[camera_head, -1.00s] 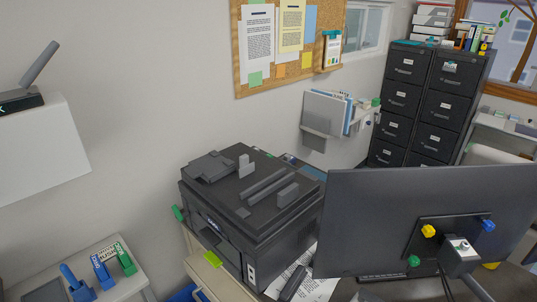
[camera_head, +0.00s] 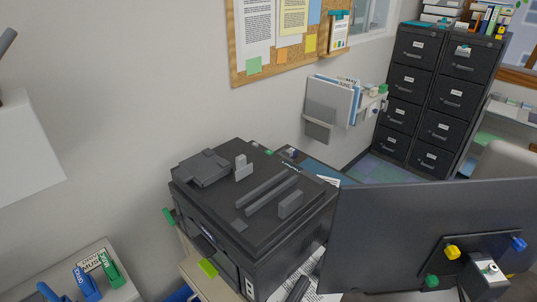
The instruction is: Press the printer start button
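A black printer (camera_head: 250,215) stands on a light cabinet in the middle of the head view, seen from above at an angle. Its front face (camera_head: 212,237) turns to the lower left, with a small panel on it. The start button cannot be made out for certain at this size. Neither of my grippers shows in the view.
The back of a large dark monitor (camera_head: 410,235) stands close to the printer's right. Stamps (camera_head: 96,275) sit on a small light table at the lower left. A corkboard (camera_head: 290,60) and a wall file holder (camera_head: 330,102) are behind. Dark filing cabinets (camera_head: 440,98) stand at the back right.

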